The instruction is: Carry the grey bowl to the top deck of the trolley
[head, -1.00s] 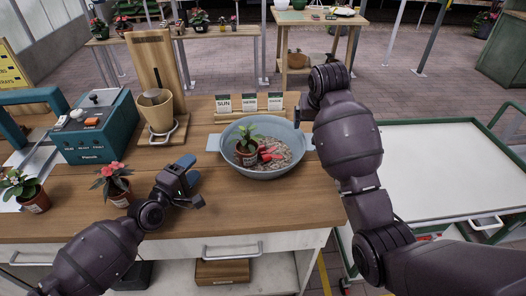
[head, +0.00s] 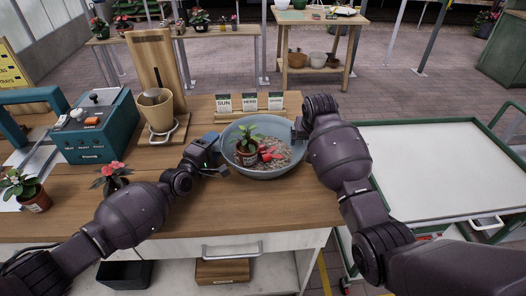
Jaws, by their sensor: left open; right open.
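The grey bowl (head: 262,173) stands on the wooden workbench and holds a small potted plant (head: 247,149), something red and gravel-like material. The trolley's pale top deck (head: 440,172) with a green frame is to the right of the bench and looks empty.
Seed packets (head: 249,103) stand just behind the bowl. A tan pot (head: 156,110) on a stand and a teal machine (head: 95,127) are at the left. A flowering plant (head: 111,174) is behind my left arm. A gap separates bench and trolley.

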